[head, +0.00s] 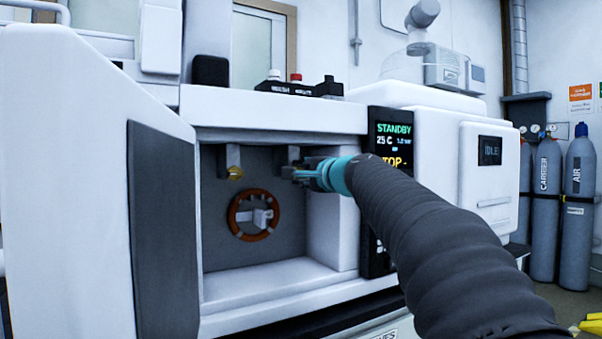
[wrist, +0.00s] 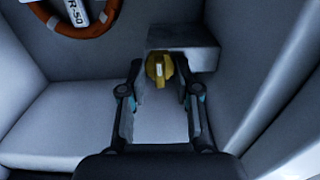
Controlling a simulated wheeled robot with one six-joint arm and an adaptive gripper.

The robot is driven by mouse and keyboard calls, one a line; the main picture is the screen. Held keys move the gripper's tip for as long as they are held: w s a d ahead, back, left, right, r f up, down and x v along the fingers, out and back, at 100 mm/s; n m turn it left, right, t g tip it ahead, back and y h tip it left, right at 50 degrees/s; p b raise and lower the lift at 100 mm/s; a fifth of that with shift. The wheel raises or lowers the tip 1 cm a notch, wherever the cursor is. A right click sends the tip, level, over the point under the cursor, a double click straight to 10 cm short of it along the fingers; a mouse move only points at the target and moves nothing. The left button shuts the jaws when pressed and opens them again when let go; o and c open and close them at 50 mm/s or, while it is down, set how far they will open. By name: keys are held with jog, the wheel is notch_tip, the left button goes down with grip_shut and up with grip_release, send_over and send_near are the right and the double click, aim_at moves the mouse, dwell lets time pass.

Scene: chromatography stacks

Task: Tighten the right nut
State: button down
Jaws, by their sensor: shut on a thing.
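In the wrist view the yellow right nut (wrist: 159,72) sits under a grey block (wrist: 184,38) inside the oven. My gripper (wrist: 160,78) has one finger on each side of the nut and is shut on it. In the head view my gripper (head: 302,173) reaches into the upper right of the oven opening, and it hides the right nut there. The yellow left nut (head: 235,173) hangs under its own grey block (head: 233,155), to the left of my gripper and apart from it.
An orange coil (head: 235,216) with a white centre hangs on the oven's back wall, below and between the blocks. The oven's right wall (head: 345,235) is close to my gripper. The open door (head: 165,230) stands at left. The oven floor (head: 265,283) is clear.

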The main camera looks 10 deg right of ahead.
jog(key=shift+f, duration=0.1)
jog(key=c, duration=1.2)
grip_release()
jog(key=shift+s, duration=0.1)
jog(key=v, duration=1.2)
